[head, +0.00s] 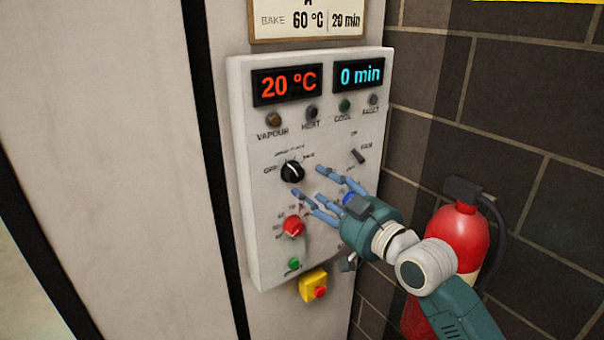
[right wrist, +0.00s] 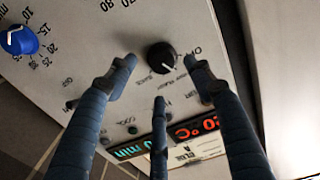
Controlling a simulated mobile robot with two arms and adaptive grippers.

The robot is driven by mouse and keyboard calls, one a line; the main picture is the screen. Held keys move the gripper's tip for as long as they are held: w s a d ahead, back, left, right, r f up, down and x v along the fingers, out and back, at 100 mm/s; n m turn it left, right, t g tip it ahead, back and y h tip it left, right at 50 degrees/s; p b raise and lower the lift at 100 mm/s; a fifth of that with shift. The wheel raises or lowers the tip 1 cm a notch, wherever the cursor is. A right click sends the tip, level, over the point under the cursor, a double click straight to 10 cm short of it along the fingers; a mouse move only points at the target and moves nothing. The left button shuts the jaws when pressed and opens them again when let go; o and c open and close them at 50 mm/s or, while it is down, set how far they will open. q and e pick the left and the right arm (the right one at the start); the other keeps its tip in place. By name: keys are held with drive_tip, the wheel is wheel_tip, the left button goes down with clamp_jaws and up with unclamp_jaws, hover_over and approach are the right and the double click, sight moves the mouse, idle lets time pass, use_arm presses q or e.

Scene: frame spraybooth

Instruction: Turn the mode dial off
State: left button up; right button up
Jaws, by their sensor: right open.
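The mode dial (head: 292,171) is a round black knob with a white mark, on the upright white control panel (head: 262,135). OFF is printed at its left. I cannot tell for sure which setting the mark points to. My right gripper (head: 312,184) is open and empty, with its blue fingers just right of and below the dial. In the right wrist view the dial (right wrist: 161,56) shows beyond the spread fingertips (right wrist: 162,82), apparently untouched. My left gripper is not in view.
A red knob (head: 293,226), a green button (head: 294,264) and a yellow box with a red button (head: 313,286) sit below. A fan switch (head: 358,156) is at the right. Displays read 20 °C (head: 287,85) and 0 min (head: 359,75). A red fire extinguisher (head: 455,240) stands right.

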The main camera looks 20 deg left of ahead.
sight(297, 177)
drive_tip(key=p+x, duration=0.1)
drive_tip(key=x, duration=0.3)
drive_tip(key=shift+a+r, duration=0.15)
drive_tip(key=shift+a, duration=0.15)
drive_tip(key=shift+x, duration=0.75)
drive_tip(key=c, duration=1.2)
